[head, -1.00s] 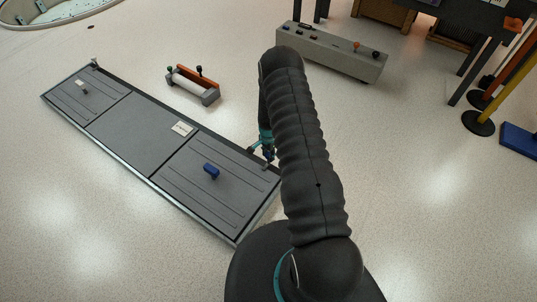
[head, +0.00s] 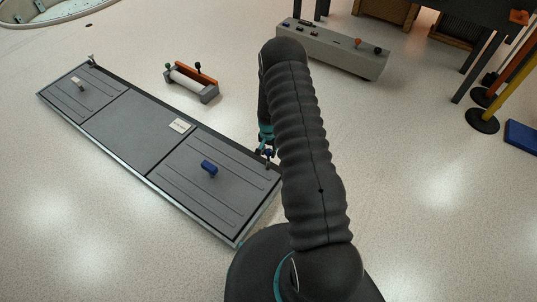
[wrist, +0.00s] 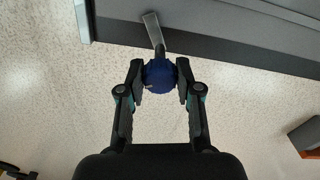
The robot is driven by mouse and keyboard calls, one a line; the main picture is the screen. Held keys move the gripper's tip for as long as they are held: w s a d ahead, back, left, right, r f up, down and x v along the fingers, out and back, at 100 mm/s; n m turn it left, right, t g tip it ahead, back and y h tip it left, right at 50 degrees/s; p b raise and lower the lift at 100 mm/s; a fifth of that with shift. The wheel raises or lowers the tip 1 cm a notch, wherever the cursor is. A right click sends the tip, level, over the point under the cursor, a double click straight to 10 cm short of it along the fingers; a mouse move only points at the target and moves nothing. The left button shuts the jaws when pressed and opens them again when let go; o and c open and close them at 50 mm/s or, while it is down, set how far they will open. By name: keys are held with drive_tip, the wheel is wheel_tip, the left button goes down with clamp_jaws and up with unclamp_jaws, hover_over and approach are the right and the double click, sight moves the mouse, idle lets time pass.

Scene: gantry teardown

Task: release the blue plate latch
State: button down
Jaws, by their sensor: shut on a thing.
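In the wrist view a round blue knob (wrist: 158,76) sits at the end of a short metal lever (wrist: 153,30) at the edge of a grey panel. My gripper (wrist: 160,82) is shut on this knob, one finger on each side. In the head view my gripper (head: 267,150) is at the panel's far right corner, partly hidden behind my arm. The grey panel (head: 125,130) lies low over the floor. A blue handle (head: 209,168) stands on its right plate (head: 200,195), apart from my gripper.
A holder with a white roller and an orange bar (head: 193,82) stands behind the panel. A grey control box (head: 335,50) is at the back. Posts on round black bases (head: 482,121) and a blue block (head: 521,136) are at the right. Floor between is clear.

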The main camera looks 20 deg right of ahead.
drive_tip(key=n+b, duration=0.3)
drive_tip(key=n, duration=0.3)
drive_tip(key=shift+f+b, duration=0.15)
drive_tip(key=shift+b, duration=0.15)
drive_tip(key=n+b, duration=0.2)
drive_tip(key=n, duration=0.4)
drive_tip(key=shift+n, duration=0.4)
drive_tip(key=c, duration=0.8)
unclamp_jaws()
drive_tip(key=shift+r, duration=0.3)
wheel_tip(320, 180, up, 12)
drive_tip(key=shift+f, duration=0.15)
